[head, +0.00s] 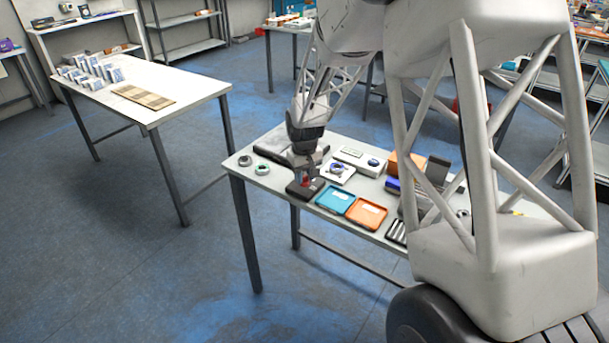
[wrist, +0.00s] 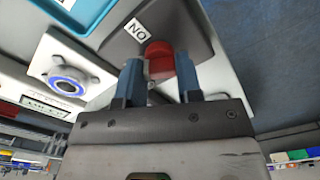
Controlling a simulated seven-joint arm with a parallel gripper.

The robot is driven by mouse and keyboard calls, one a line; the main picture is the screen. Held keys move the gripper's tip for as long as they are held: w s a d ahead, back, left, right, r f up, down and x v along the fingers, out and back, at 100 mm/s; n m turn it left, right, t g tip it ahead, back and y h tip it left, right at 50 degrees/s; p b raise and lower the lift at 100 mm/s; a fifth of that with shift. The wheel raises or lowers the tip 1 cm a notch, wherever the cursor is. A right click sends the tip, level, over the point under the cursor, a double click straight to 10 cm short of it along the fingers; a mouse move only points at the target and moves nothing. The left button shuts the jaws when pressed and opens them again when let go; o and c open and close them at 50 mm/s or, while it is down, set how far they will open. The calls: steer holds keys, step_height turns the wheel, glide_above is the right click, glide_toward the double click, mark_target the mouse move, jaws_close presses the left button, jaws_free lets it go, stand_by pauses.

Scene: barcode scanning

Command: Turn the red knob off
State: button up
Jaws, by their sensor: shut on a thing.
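The red knob (wrist: 159,60) sits on a dark box (wrist: 190,22) with a white label reading "NO", seen upside down or mirrored in the wrist view, beside the knob. My gripper (wrist: 160,82) has its two blue-grey fingers on either side of the knob, shut on it. In the head view my gripper (head: 306,177) points down over the dark box (head: 304,189) near the table's front left corner. Only a little red shows between the fingers there.
A teal tray (head: 334,199) and an orange tray (head: 366,213) lie right of the dark box. A white unit with a blue ring (wrist: 67,83) is close by. Green and black rings (head: 262,169) lie to the left. Another table (head: 190,85) stands apart at the left.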

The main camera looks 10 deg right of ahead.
mark_target(305, 176)
steer(key=n, duration=0.5)
steer(key=shift+r+n, duration=0.1)
steer(key=shift+n, duration=0.2)
stand_by(0.4)
steer(key=o, duration=0.9)
steer(key=shift+o, duration=0.2)
steer(key=shift+r, duration=3.85)
